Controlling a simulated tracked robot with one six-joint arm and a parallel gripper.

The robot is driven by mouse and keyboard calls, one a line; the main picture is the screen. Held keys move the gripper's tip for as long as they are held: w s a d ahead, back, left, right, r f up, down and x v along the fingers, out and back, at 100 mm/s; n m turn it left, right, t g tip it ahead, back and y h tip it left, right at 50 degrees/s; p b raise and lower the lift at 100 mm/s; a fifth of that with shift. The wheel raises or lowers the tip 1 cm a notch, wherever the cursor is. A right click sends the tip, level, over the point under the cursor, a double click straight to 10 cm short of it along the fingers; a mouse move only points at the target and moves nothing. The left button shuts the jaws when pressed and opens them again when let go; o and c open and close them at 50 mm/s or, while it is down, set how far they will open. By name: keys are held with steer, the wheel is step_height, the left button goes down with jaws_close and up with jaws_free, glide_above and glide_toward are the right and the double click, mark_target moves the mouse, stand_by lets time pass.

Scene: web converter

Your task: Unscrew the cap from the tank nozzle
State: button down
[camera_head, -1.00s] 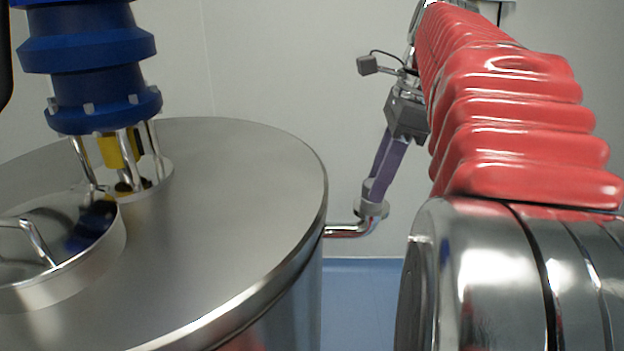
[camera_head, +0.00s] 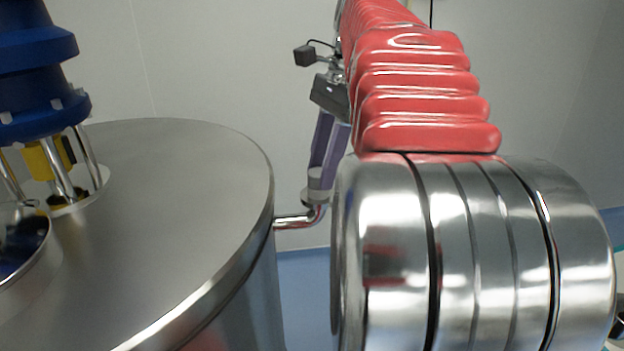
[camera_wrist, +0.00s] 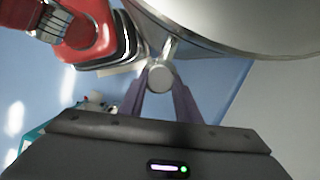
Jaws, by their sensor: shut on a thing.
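The steel tank (camera_head: 180,210) fills the left of the head view, and its rim shows at the top of the wrist view (camera_wrist: 250,25). A bent steel nozzle (camera_head: 295,221) sticks out from its side and turns upward. The round grey cap (camera_head: 321,173) sits at the nozzle's upturned end; I cannot see a gap between them. My gripper (camera_head: 321,163) points down with its purple fingers shut on the cap. In the wrist view the cap's round top (camera_wrist: 161,76) lies between the two fingertips. The threads are hidden.
A blue motor unit (camera_head: 35,75) on steel posts stands on the tank lid. A pale wall (camera_head: 220,70) is behind, with blue floor (camera_head: 305,290) below.

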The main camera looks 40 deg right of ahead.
steer(key=shift+w+n+g, duration=0.1)
steer(key=shift+n+g, duration=0.4)
steer(key=shift+n, duration=1.5)
steer(key=c, duration=1.4)
jaws_free()
steer(key=m, duration=0.3)
steer(key=shift+m+t, duration=0.4)
steer(key=shift+m, duration=0.3)
